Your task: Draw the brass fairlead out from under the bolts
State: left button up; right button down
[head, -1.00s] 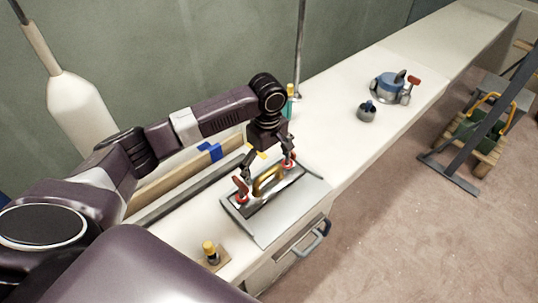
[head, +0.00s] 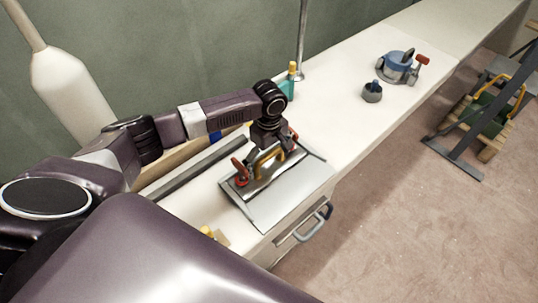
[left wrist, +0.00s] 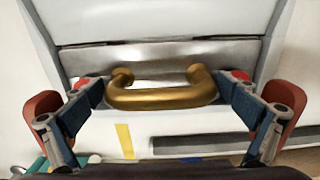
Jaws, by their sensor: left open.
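The brass fairlead (head: 269,160), a U-shaped bow, stands on a shiny metal strip across a grey plate (head: 290,196) on the bench. In the left wrist view the brass fairlead (left wrist: 165,98) lies across the middle, its two ends toward the strip. My left gripper (head: 266,157) is open and low over it, with a finger to each side and a gap to the brass. I cannot make out the bolts. My right gripper is out of view.
A teal bottle (head: 289,84) stands near the wall by a metal pole (head: 301,42). A blue-topped winch (head: 397,66) and a small grey cup-shaped part (head: 372,93) are farther along the bench. A yellow-capped item (head: 207,232) is near me.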

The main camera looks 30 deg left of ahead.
aim_at(290, 188)
pick_arm(q)
jog(key=c, duration=1.5)
jog(key=shift+s+d+p, duration=0.3)
jog(key=shift+d+p, duration=0.45)
jog(key=shift+s+d+r+p, duration=0.1)
jog(key=shift+s+d+p, duration=0.3)
jog(key=shift+d+p, duration=0.75)
jog(key=shift+s+d+f+p, duration=0.1)
jog(key=shift+s+d+p, duration=0.35)
jog(key=shift+d+p, duration=0.7)
jog(key=shift+s+d+r+p, duration=0.1)
jog(key=shift+s+d+p, duration=0.45)
jog(key=shift+d, duration=1)
jog(key=o, duration=1.5)
jog(key=shift+w, duration=0.1)
notch_tip(290, 188, up, 12)
